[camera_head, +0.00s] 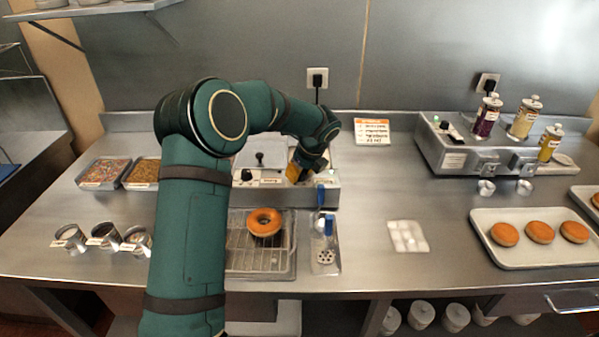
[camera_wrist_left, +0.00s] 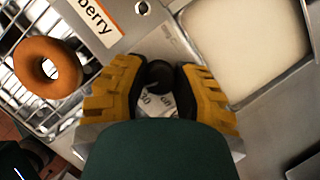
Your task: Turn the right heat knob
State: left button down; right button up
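My left gripper (camera_head: 296,176) reaches down to the right end of the panel and hides the right knob there in the head view. In the left wrist view, the dark right knob (camera_wrist_left: 160,76) sits between the two yellow fingers of the left gripper (camera_wrist_left: 160,85), which appear closed against its sides. White dial marks (camera_wrist_left: 155,103) show below the knob. My right gripper is not in view.
A doughnut (camera_head: 264,222) lies on a wire rack (camera_head: 248,262) in front of the unit. A second dispenser (camera_head: 455,157) and a doughnut tray (camera_head: 510,262) are at the right. The counter between is mostly clear.

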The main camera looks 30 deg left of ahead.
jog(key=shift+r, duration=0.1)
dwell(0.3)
